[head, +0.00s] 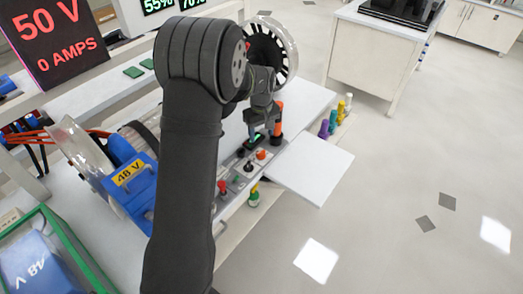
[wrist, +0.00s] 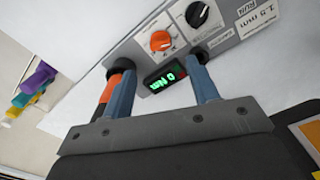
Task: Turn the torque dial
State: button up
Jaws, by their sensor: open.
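An orange dial (head: 261,154) with a dark pointer and tick marks sits on the grey control panel (head: 237,187); it also shows in the wrist view (wrist: 160,41). A black dial on a white scale (wrist: 197,14) sits beside it. I cannot read which one is labelled torque. A small display with green characters (wrist: 165,79) lies close to the orange dial. My gripper (head: 261,135) is open with nothing between its fingers. In the wrist view its blue-grey fingers (wrist: 162,68) straddle the display, with the orange dial just beyond the tips, apparently untouched.
An orange-and-black tool (wrist: 115,88) stands close by one finger. A red knob (head: 223,187) is farther along the panel. Several coloured pegs (head: 333,118) stand right of the white bench. A blue 48 V unit (head: 130,180) is left of my arm. Open floor lies right.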

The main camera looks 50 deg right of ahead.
aim_at(261, 153)
notch_tip(261, 153, down, 9)
jog(key=shift+f, duration=0.15)
jog(key=c, duration=1)
jog(key=m, duration=0.8)
jog(key=shift+w+a+m, duration=0.1)
jog(key=shift+m, duration=0.2)
dwell(0.4)
